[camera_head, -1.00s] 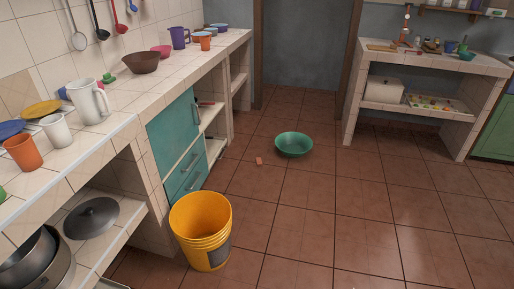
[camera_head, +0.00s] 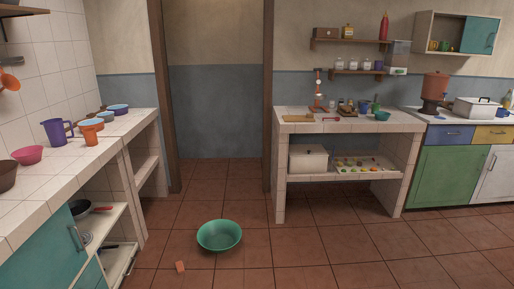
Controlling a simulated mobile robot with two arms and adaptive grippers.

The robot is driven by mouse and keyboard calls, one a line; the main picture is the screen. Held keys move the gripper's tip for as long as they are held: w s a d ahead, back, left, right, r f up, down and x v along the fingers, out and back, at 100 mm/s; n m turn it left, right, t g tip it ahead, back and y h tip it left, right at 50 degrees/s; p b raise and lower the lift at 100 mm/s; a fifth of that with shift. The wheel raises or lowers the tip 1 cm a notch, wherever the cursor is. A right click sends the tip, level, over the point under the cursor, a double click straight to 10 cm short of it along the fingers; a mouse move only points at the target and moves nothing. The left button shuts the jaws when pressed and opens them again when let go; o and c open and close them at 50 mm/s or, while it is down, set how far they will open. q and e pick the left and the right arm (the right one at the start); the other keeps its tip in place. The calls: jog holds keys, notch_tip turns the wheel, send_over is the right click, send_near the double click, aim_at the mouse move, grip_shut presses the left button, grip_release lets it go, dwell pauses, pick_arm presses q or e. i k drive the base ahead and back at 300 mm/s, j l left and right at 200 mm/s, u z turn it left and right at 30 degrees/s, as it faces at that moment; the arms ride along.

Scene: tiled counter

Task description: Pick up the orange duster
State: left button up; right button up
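An orange ladle-like thing (camera_head: 9,81) hangs on the wall at the far left, partly cut off by the picture edge. Neither of my grippers is in view.
A tiled counter (camera_head: 66,185) with mugs and bowls runs along the left. A tiled table (camera_head: 350,125) with shelves stands at the back, with a green cabinet (camera_head: 446,176) to its right. The floor in the middle and right is clear.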

aim_at(181, 270)
jog(key=i+u, duration=0.15)
jog(key=i, duration=0.35)
jog(key=i+l+u, duration=0.15)
jog(key=i, duration=0.35)
jog(key=i+l+u, duration=0.15)
jog(key=i, duration=0.35)
jog(key=i+l+u, duration=0.15)
jog(key=i, duration=0.3)
